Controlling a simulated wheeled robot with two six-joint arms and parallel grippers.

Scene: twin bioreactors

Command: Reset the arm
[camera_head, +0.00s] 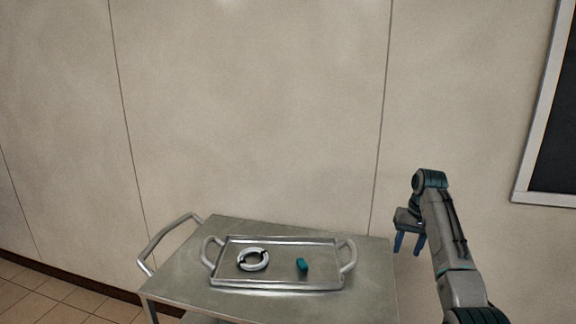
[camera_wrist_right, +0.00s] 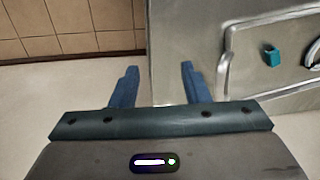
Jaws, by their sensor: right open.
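My right arm comes in from the lower right of the head view. Its gripper (camera_head: 409,243) points down just off the right edge of the cart, in front of the wall. In the right wrist view the two blue fingers of the right gripper (camera_wrist_right: 158,88) stand apart with nothing between them; floor and the cart's edge show beyond. My left gripper is in neither view.
A metal cart (camera_head: 190,262) carries a tray (camera_head: 290,286) with two handles. The block also shows in the wrist view (camera_wrist_right: 272,57). A dark framed panel (camera_head: 556,150) hangs at right.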

